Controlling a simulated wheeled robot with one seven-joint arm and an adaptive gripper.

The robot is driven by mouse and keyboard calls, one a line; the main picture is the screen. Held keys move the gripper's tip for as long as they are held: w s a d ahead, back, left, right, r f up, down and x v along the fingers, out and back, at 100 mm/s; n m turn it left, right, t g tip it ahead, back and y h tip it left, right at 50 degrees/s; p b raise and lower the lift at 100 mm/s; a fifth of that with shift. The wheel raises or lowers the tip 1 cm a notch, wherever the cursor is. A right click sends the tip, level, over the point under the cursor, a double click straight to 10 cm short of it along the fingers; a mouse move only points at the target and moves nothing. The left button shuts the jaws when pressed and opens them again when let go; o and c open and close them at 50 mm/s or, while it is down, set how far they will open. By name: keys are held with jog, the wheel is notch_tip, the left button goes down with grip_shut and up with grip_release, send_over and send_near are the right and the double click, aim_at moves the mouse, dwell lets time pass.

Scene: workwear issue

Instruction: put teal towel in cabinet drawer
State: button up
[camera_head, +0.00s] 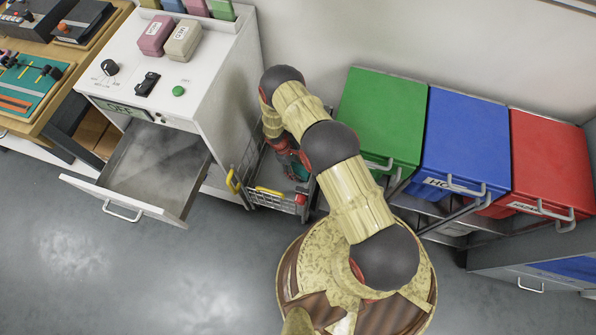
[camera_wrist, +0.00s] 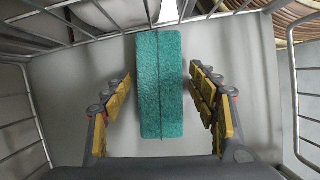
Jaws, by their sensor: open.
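The teal towel (camera_wrist: 160,100), folded into a narrow block with a dark seam along its middle, lies on the pale floor of a wire basket in the wrist view. My gripper (camera_wrist: 161,78) is open, with one yellow-padded finger on each side of the towel and a gap on both sides. The fingers do not visibly touch it. In the head view my arm reaches down into the basket, and the towel is mostly hidden there. The cabinet drawer (camera_head: 150,168) is pulled out from the white cabinet (camera_head: 213,85) at left and looks empty.
The wire basket (camera_head: 275,198) stands between the white cabinet and a rack with green (camera_head: 382,115), blue (camera_head: 465,140) and red (camera_head: 552,158) bins. A wooden bench (camera_head: 95,45) with control boxes is at the far left. The grey floor in front is clear.

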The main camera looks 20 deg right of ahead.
jog(key=c, duration=0.4)
jog(key=c, duration=1.1)
jog(key=shift+o, duration=0.2)
jog(key=shift+r, duration=0.1)
jog(key=shift+r+p, duration=0.45)
jog(key=shift+p, duration=0.2)
jog(key=w+a, duration=0.1)
jog(key=w+a+p, duration=0.1)
jog(key=shift+w+a+r, duration=0.35)
jog(key=shift+w+a+r+p, duration=0.1)
jog(key=shift+w+r+p, duration=0.05)
jog(key=shift+r+p, duration=0.4)
notch_tip(320, 180, up, 13)
jog(key=p, duration=0.3)
jog(key=shift+f+p, duration=0.15)
jog(key=shift+p, duration=0.25)
